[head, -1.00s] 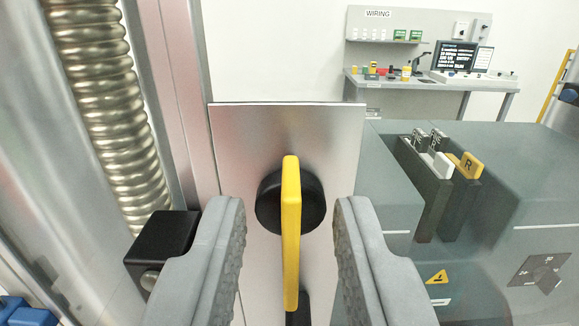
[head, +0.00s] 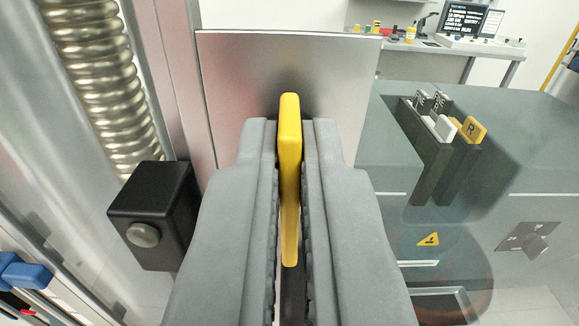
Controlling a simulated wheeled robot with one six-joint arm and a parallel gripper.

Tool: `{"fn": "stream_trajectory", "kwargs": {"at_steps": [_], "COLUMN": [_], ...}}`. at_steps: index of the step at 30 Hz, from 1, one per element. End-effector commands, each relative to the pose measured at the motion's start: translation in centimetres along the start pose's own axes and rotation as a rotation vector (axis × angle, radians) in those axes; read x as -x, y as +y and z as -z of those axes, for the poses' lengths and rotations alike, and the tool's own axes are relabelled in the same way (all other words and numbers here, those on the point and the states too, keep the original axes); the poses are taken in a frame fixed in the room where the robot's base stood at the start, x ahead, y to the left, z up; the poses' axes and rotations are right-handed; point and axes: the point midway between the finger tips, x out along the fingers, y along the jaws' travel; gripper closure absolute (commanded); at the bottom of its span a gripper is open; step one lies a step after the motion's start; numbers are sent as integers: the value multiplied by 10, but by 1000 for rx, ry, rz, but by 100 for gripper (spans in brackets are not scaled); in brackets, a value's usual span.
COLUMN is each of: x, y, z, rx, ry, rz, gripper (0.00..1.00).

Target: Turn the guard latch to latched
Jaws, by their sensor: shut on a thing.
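The guard latch is a yellow lever handle (head: 289,110) in the middle of the head view. It stands upright in front of a bare metal plate (head: 230,80). My gripper (head: 290,150) is shut on the yellow handle, with one grey finger on each side of it. The handle's top sticks up above the fingertips, and its lower end shows between the fingers. The black round hub behind the handle is hidden by the fingers.
A black block with a grey knob (head: 150,215) is close to the left of my gripper. A ribbed metal bellows (head: 105,85) is at upper left. At right, a grey housing has dark slots with an R-marked yellow tab (head: 472,130). A bench with a screen (head: 468,20) is behind.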

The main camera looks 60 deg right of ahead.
Motion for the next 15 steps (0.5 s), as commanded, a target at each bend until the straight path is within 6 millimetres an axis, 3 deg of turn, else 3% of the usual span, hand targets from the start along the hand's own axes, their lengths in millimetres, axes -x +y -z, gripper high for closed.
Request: {"fn": "stream_trajectory", "kwargs": {"at_steps": [15], "x": [0], "y": [-6], "z": [-1], "rx": [372], "ry": [0], "rz": [0], "gripper": [100]}}
